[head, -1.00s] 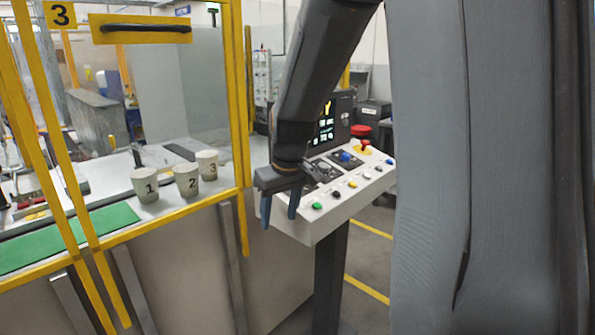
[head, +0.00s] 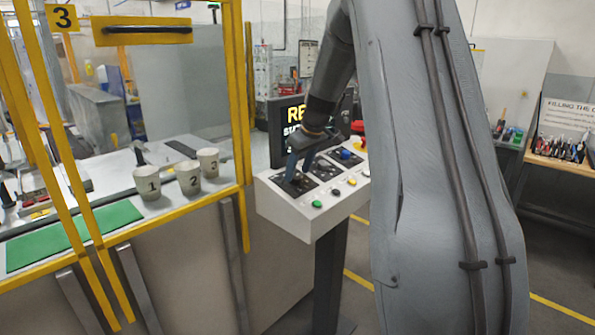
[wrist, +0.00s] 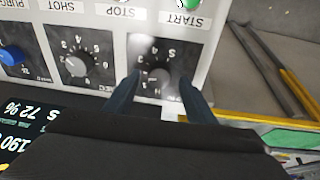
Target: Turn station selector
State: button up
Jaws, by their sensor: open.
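The control panel (head: 285,213) is a white sloped box on a dark post. In the wrist view, which is upside down, a dark dial (wrist: 159,75) with a number scale sits on a black plate near the panel's end. Its name label is hidden. My gripper (wrist: 159,84) is open, with one blue finger on each side of this dial. I cannot tell whether the fingers touch it. In the head view my gripper (head: 299,175) is at the panel's left end, pointing down, and the dial is largely covered.
A second grey dial (wrist: 77,66) and a blue knob (wrist: 14,56) stand beside it. The green START button (head: 317,204) is at the panel's front edge. A display (head: 290,122) stands behind. Cups (head: 189,180) stand at left behind a yellow frame (head: 239,90).

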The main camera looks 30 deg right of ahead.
jog(key=shift+x, duration=0.9)
jog(key=shift+c, duration=0.4)
jog(key=c, duration=1)
jog(key=shift+o, duration=0.2)
